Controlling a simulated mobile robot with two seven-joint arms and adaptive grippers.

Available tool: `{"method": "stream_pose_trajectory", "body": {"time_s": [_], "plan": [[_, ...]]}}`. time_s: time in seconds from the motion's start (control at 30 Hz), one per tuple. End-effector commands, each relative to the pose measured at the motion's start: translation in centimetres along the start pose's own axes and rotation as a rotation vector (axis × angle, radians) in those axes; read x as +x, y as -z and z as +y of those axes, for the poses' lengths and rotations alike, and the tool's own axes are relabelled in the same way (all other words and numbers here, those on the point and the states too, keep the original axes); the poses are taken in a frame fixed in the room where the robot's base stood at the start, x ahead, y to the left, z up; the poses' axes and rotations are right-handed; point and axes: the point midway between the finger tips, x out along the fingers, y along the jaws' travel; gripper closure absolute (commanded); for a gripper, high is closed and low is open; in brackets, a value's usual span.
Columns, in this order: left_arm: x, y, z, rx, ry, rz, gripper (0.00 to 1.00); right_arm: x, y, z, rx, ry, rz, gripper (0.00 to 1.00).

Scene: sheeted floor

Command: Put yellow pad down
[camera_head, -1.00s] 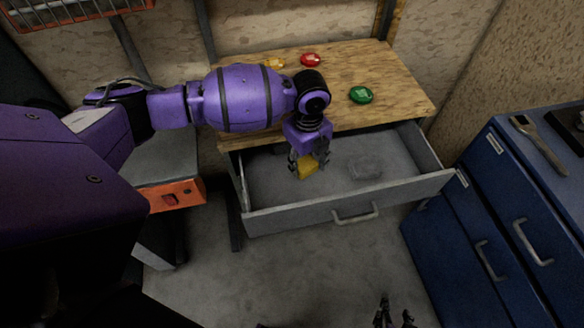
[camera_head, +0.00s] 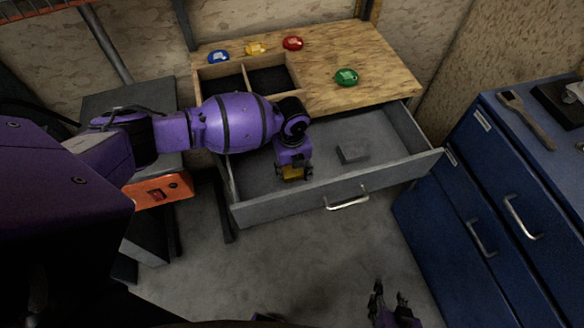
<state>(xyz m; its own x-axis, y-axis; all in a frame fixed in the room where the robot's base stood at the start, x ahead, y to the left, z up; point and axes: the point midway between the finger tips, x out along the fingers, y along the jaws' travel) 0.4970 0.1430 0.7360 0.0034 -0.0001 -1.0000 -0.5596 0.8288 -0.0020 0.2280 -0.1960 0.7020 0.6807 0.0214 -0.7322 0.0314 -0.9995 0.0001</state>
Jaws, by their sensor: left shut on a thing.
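The yellow pad (camera_head: 292,173) is a small yellow block between the fingers of my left gripper (camera_head: 294,175). The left gripper is shut on it, pointing down inside the open grey drawer (camera_head: 275,205) of the wooden table. The fingers partly hide the pad, and I cannot tell whether it touches the drawer floor. My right gripper (camera_head: 392,305) is at the bottom edge of the view, over the floor and away from the drawer. Its fingertips look apart with nothing between them.
A grey block (camera_head: 352,150) lies in the drawer. A blue cabinet (camera_head: 470,190) stands at right.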

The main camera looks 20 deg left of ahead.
Motion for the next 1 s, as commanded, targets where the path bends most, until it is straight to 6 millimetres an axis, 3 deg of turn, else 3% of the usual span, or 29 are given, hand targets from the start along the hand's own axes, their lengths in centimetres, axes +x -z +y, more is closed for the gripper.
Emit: {"method": "stream_pose_trajectory", "body": {"time_s": [0.1,0.47,0.5,0.63,1.0], "plan": [[1.4,0.1,0.0,0.0,0.0,0.002,0.73,-0.1,-0.5,0.1,-0.002,-0.002,-0.007,0.6],[1.9,0.1,0.1,0.0,-0.001,0.003,0.73,-0.4,-1.5,0.5,-0.006,-0.005,-0.023,0.6],[1.8,0.1,0.1,0.0,-0.001,0.003,0.5,-0.4,-1.4,0.5,-0.007,-0.006,-0.022,0.6],[1.7,0.1,0.0,0.0,0.0,0.002,0.33,-0.4,-1.3,0.5,-0.007,-0.006,-0.02,0.6],[1.2,0.0,0.0,0.0,0.001,-0.001,0.33,0.0,0.2,0.2,-0.001,-0.003,0.006,0.6]]}}
